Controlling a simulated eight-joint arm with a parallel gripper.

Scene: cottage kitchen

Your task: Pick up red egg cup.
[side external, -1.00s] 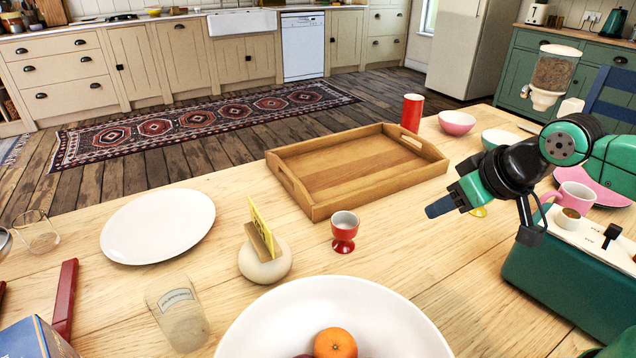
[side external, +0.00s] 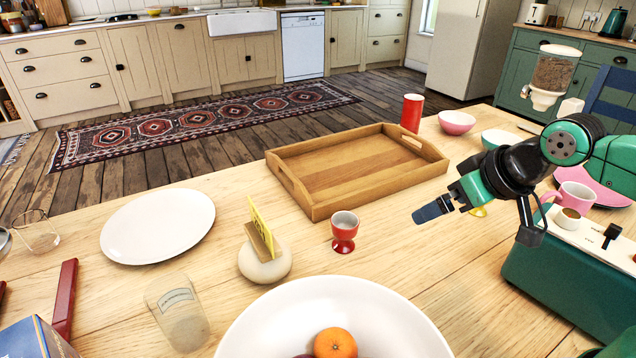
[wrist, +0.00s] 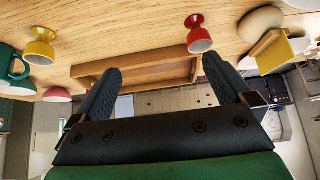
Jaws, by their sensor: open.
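The red egg cup (side external: 344,231) stands upright on the wooden table, just in front of the wooden tray, with a pale inside. In the wrist view the egg cup (wrist: 199,36) shows upside down near the top, beyond the right fingertip. My gripper (side external: 426,213) is to the right of the egg cup in the side view, raised above the table and apart from it. In the wrist view my gripper (wrist: 162,78) has its two dark fingers spread wide with nothing between them.
The wooden tray (side external: 312,212) lies behind the egg cup. A card holder on a round pale base (side external: 265,262) stands to its left, and a white fruit bowl (side external: 262,318) in front. A yellow cup (wrist: 40,47) shows in the wrist view. Table right of the egg cup is clear.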

